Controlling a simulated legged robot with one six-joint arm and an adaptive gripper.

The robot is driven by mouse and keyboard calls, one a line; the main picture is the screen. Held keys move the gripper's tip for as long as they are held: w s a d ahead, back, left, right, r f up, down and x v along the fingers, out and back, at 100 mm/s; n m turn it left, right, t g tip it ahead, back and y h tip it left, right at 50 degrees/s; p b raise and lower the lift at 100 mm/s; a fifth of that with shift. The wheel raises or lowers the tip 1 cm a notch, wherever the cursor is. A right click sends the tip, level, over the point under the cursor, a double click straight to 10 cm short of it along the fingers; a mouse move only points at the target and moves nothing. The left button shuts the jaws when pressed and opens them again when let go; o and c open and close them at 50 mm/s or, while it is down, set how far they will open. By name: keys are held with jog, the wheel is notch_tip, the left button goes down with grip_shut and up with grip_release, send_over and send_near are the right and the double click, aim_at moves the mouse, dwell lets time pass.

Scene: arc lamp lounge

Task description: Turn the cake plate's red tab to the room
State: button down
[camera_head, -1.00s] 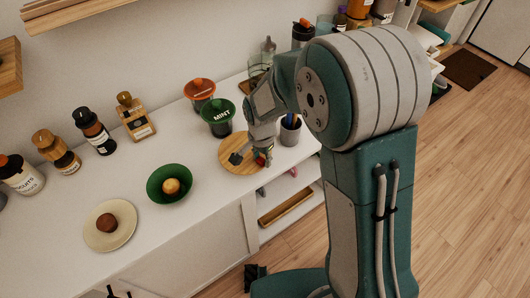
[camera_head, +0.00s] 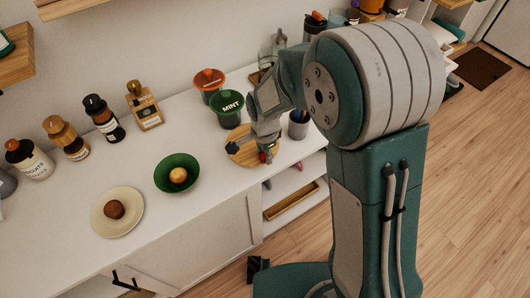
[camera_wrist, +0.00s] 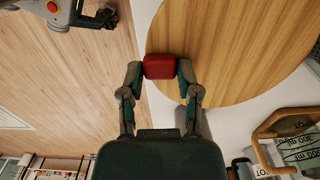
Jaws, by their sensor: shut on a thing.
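The cake plate (camera_wrist: 225,55) is a round, flat wooden disc on the white counter. In the head view the plate (camera_head: 236,148) lies partly behind my gripper. Its red tab (camera_wrist: 160,66) shows in the wrist view at the plate's edge, on the side by the counter's front edge. My gripper (camera_wrist: 160,74) is shut on the red tab, one finger on each side. In the head view my gripper (camera_head: 267,152) is at the plate's right, front side, and the tab is mostly hidden there. A small dark piece sits on the plate's left part.
A green MINT cup (camera_head: 229,108) and an orange-topped cup (camera_head: 209,84) stand behind the plate. A grey pen cup (camera_head: 298,124) stands close at its right. A green bowl (camera_head: 177,172) and a cream plate (camera_head: 117,212) are to the left, with free counter between.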

jog(key=shift+c, duration=1.6)
grip_release()
jog(key=shift+a+f, duration=0.1)
notch_tip(320, 180, up, 12)
jog(key=shift+w+a, duration=0.1)
jog(key=s+d+r+n+t, duration=0.2)
jog(key=s+d+r+n, duration=0.3)
jog(key=s+d, duration=0.3)
jog(key=s+d+r+n+t, duration=0.3)
jog(key=s+d+r+n, duration=0.3)
jog(key=s+d, duration=0.2)
jog(key=shift+s+d+r+t, duration=0.2)
jog(key=shift+s+d+t, duration=0.15)
jog(key=shift+s, duration=0.2)
